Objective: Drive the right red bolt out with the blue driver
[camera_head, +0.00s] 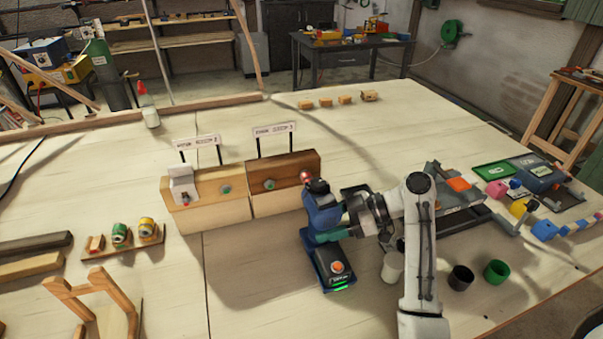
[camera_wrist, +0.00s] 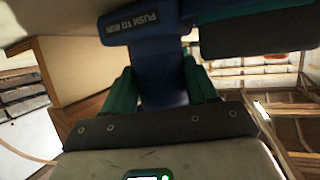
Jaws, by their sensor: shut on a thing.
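The blue driver (camera_head: 322,217) stands upright in my gripper (camera_head: 331,235), its dark battery foot low over or on the table and its black head at the right end of the wooden block (camera_head: 285,172). The right red bolt (camera_head: 305,177) shows at that end, close beside the driver's head; I cannot tell whether the bit sits in it. In the wrist view the teal fingers of my gripper (camera_wrist: 160,90) are shut on the blue driver body (camera_wrist: 150,50).
Two teal knobs are on the block's front, and two labelled signs (camera_head: 275,128) stand behind it. A white cup (camera_head: 393,265), a black cup (camera_head: 461,277) and a green cup (camera_head: 497,271) stand to the right. A wooden holder (camera_head: 122,240) is at left. The table's front middle is clear.

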